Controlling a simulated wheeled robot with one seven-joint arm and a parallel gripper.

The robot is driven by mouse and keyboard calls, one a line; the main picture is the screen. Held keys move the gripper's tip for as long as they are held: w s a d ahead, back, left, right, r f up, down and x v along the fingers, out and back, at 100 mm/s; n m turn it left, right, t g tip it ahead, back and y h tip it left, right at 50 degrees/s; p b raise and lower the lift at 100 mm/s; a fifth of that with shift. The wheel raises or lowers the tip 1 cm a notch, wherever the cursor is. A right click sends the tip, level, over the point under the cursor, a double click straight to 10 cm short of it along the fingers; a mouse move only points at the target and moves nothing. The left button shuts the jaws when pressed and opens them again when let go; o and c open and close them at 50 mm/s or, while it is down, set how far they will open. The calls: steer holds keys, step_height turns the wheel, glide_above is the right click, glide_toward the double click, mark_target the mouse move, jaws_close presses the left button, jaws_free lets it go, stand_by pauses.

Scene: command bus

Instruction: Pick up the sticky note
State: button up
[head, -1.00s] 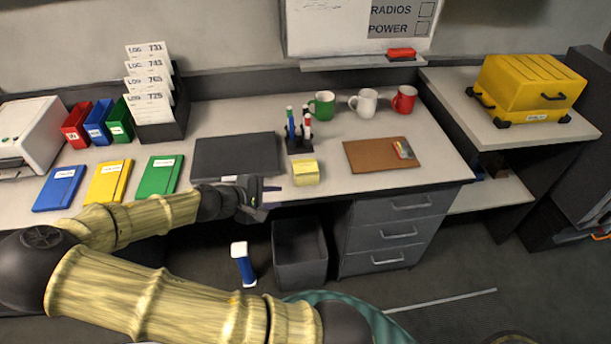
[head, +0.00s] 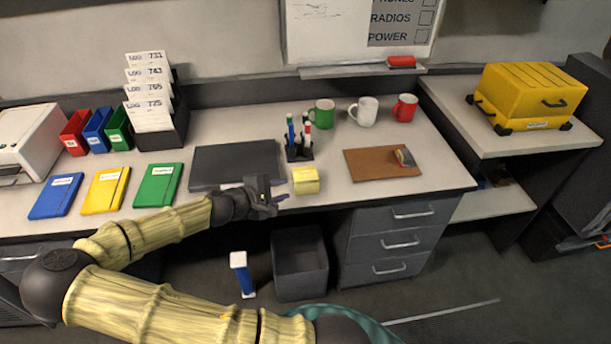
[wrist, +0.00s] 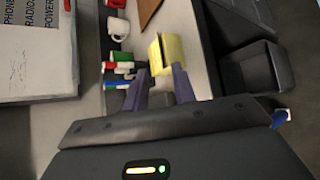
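The sticky note is a small yellow pad (head: 306,181) near the front edge of the desk, right of a dark flat mat. My gripper (head: 281,190) is just left of it at the desk's front edge, pointing toward it. In the wrist view the yellow pad (wrist: 171,48) is just beyond the two purple-grey fingertips (wrist: 161,72). I cannot tell whether a finger touches the pad.
A pen holder (head: 299,152) with several markers stands behind the pad. A brown board (head: 372,166) lies to its right. Three mugs, including a white mug (head: 364,111), stand at the back. A bin (head: 299,265) is on the floor below.

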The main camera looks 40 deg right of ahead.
glide_toward(306, 174)
steer(key=s, duration=0.1)
steer(key=s+d, duration=0.1)
steer(key=s, duration=0.1)
steer(key=shift+s+f, duration=0.15)
steer(key=shift+f, duration=0.05)
steer(key=shift+s+r+x, duration=0.1)
steer(key=shift+s+x, duration=0.05)
steer(key=shift+x, duration=1.15)
steer(key=shift+s+r+x, duration=0.15)
steer(key=shift+s+x, duration=0.05)
steer(key=shift+x, duration=1.1)
steer(key=shift+w+d, duration=0.1)
steer(key=shift+d, duration=0.1)
jaws_close()
